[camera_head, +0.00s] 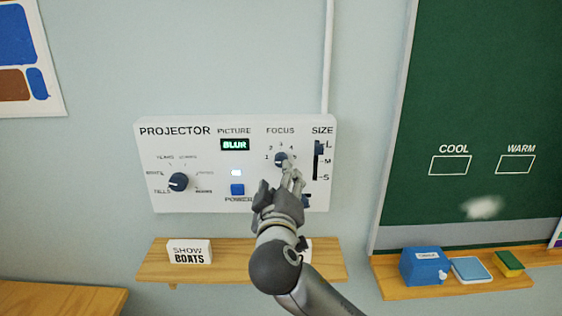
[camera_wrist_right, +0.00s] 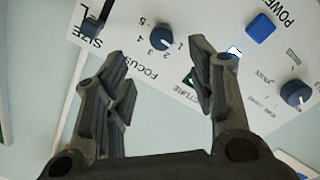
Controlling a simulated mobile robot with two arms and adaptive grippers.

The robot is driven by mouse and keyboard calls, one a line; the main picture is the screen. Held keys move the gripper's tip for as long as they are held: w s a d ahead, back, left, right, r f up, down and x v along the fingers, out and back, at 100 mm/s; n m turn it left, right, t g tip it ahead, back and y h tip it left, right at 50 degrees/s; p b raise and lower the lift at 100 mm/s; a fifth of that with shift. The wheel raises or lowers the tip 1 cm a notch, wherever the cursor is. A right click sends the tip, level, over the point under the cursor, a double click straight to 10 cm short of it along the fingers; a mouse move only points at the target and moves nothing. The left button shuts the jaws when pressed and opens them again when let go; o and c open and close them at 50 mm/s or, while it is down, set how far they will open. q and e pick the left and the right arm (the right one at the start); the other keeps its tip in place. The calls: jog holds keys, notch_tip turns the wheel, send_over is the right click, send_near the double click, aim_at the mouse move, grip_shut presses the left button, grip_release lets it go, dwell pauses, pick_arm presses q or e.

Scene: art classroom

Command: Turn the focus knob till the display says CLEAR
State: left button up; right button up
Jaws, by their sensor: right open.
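The white projector panel (camera_head: 215,200) is on the wall, with its display (camera_head: 235,145) reading BLUR under PICTURE. The dark blue focus knob (camera_head: 280,159) sits under the FOCUS label among small numbers. My right gripper (camera_head: 291,172) is in front of the panel, at the lower right of the knob, and hides part of the scale. In the right wrist view the gripper (camera_wrist_right: 160,78) is open and empty, and the focus knob (camera_wrist_right: 162,36) shows beyond and between its fingertips. It looks apart from both fingers. My left gripper is not in view.
The panel also has a picture dial (camera_head: 179,182), a blue power button (camera_head: 237,190) and a SIZE slider (camera_head: 318,148). Below is a wooden shelf (camera_head: 150,262) with a SHOW BOATS sign (camera_head: 189,251). A green chalkboard (camera_head: 490,90) is at right, its ledge holding a blue box (camera_head: 422,267).

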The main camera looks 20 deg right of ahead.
aim_at(281, 160)
jog(key=p+x, duration=0.3)
jog(key=x, duration=0.7)
jog(key=shift+f+p, duration=0.2)
jog(key=shift+p, duration=0.15)
jog(key=shift+s, duration=0.1)
jog(key=shift+c, duration=0.4)
jog(key=c, duration=0.9)
jog(key=shift+c, duration=0.2)
